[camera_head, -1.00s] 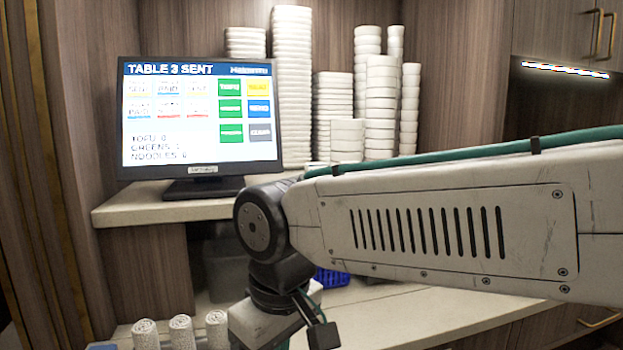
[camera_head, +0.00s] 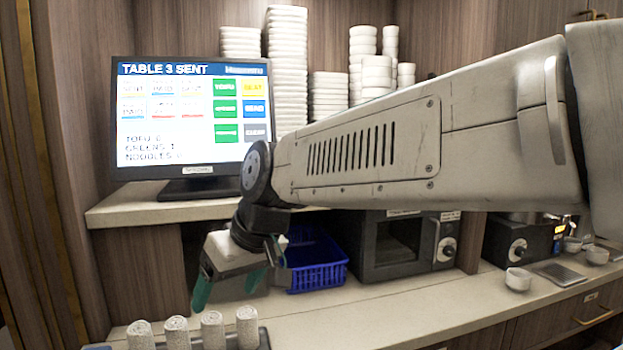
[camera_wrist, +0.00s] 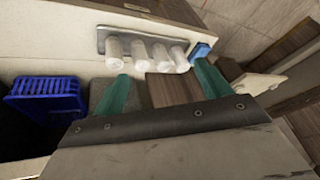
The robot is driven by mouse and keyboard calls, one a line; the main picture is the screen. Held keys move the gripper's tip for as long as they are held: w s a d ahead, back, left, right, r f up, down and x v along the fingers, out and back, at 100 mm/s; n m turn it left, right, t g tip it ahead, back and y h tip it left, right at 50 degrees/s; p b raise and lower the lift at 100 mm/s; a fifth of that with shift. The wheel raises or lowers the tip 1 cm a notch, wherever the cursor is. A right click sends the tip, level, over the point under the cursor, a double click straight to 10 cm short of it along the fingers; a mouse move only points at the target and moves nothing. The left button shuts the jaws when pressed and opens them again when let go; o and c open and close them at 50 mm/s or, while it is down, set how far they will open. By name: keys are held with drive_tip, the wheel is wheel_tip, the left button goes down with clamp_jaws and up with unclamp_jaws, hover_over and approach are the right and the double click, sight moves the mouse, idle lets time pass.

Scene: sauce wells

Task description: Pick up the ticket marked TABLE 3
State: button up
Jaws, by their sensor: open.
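I cannot make out a ticket marked TABLE 3 in either view. The monitor (camera_head: 190,120) on the raised shelf reads TABLE 3 SENT, with order lines for tofu, greens and noodles. My gripper (camera_head: 228,288) hangs below the shelf edge, above the counter and behind the rolled white towels. Its teal fingers are apart with nothing between them. In the wrist view my gripper (camera_wrist: 162,74) is also open, its fingers pointing toward the towel row.
Rolled white towels (camera_head: 212,330) stand on a dark tray at the front left. A blue basket (camera_head: 318,268) sits beside a dark oven (camera_head: 398,245). Stacked white bowls (camera_head: 288,70) fill the shelf. A small blue object (camera_wrist: 201,50) lies beside the towels. Counter at right front is mostly clear.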

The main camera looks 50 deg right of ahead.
drive_tip(key=w+d+r+m+t+h, duration=0.2)
drive_tip(key=w+d+r+t, duration=0.3)
drive_tip(key=w+d, duration=0.55)
drive_tip(key=d+r+m+h, duration=0.1)
drive_tip(key=d+r+h, duration=0.1)
drive_tip(key=d, duration=0.6)
drive_tip(key=d+r+m+h, duration=0.2)
drive_tip(key=d+r, duration=0.1)
drive_tip(key=d, duration=0.5)
drive_tip(key=w+d+r+m+t+h, duration=0.1)
drive_tip(key=d+r+h, duration=0.2)
drive_tip(key=d, duration=0.5)
drive_tip(key=shift+r, duration=0.25)
drive_tip(key=shift+x, duration=1.05)
drive_tip(key=shift+s+d+x, duration=0.1)
drive_tip(key=shift+x, duration=0.8)
drive_tip(key=shift+s+d+x, duration=0.1)
drive_tip(key=shift+d+x, duration=0.05)
drive_tip(key=shift+x, duration=0.8)
drive_tip(key=shift+s+d+x, duration=0.1)
drive_tip(key=shift+s+x, duration=0.05)
drive_tip(key=shift+x, duration=0.75)
drive_tip(key=shift+f, duration=0.1)
drive_tip(key=c, duration=1.1)
